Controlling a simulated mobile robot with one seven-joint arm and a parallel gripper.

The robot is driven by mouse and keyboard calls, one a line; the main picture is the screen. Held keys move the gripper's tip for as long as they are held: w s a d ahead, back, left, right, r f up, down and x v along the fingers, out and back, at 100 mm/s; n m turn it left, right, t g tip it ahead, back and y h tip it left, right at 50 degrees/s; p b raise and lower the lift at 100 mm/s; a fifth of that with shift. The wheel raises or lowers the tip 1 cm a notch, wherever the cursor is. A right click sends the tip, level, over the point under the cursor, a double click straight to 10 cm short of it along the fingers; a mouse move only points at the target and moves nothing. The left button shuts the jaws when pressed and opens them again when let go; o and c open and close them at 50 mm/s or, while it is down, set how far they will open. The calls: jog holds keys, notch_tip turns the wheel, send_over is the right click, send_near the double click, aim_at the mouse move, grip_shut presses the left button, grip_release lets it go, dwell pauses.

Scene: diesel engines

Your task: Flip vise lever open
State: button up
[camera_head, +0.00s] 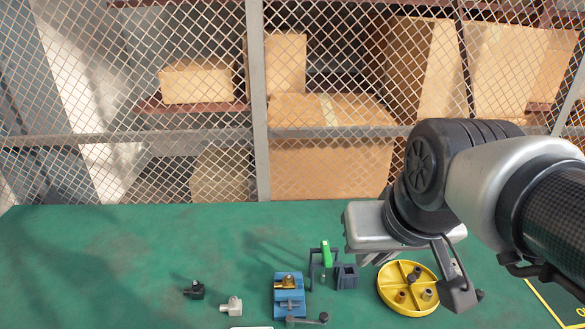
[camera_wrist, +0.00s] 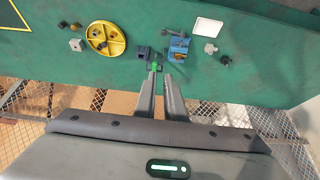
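The blue vise (camera_head: 288,302) stands on the green table, with a brass-coloured part on top. A dark lever with a round knob (camera_head: 322,318) lies sideways at its near side in the head view. The vise also shows in the wrist view (camera_wrist: 178,47), right of the fingers and beyond their tips. My gripper (camera_wrist: 160,74) has its two fingers apart with nothing between them. It is apart from the vise, and its fingertips are not clearly visible in the head view.
A green-topped part (camera_head: 326,254) on a dark stand and a dark square holder (camera_head: 347,277) are right of the vise. A yellow divided tray (camera_head: 407,268) is farther right. Black (camera_head: 194,290) and light grey (camera_head: 232,305) fittings lie left. Wire mesh stands behind the table.

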jog(key=shift+g, duration=0.4)
jog(key=w+b+x, duration=0.1)
jog(key=b+x, duration=0.1)
jog(key=x, duration=0.3)
jog(key=w+b+x, duration=0.1)
jog(key=b+x, duration=0.2)
jog(key=x, duration=0.2)
jog(key=r+b+x, duration=0.1)
jog(key=b+x, duration=0.2)
jog(key=x, duration=0.3)
jog(key=shift+w+a, duration=0.4)
jog(key=shift+w, duration=0.05)
grip_shut()
jog(key=b, duration=0.9)
send_over(307, 320)
jog(key=w+d, duration=0.1)
jog(key=d, duration=0.4)
notch_tip(307, 320, down, 18)
jog(key=shift+w+a+f+g, duration=0.15)
jog(key=shift+f+g, duration=0.05)
jog(key=shift+g, duration=0.2)
jog(key=f+b, duration=0.2)
jog(key=f, duration=0.3)
jog(key=f+b, duration=0.1)
jog(key=f, duration=0.4)
jog(key=shift+w+b, duration=0.2)
jog(key=shift+b, duration=0.2)
jog(key=shift+s, duration=0.45)
jog(key=shift+s+p, duration=0.1)
jog(key=shift+p, duration=0.25)
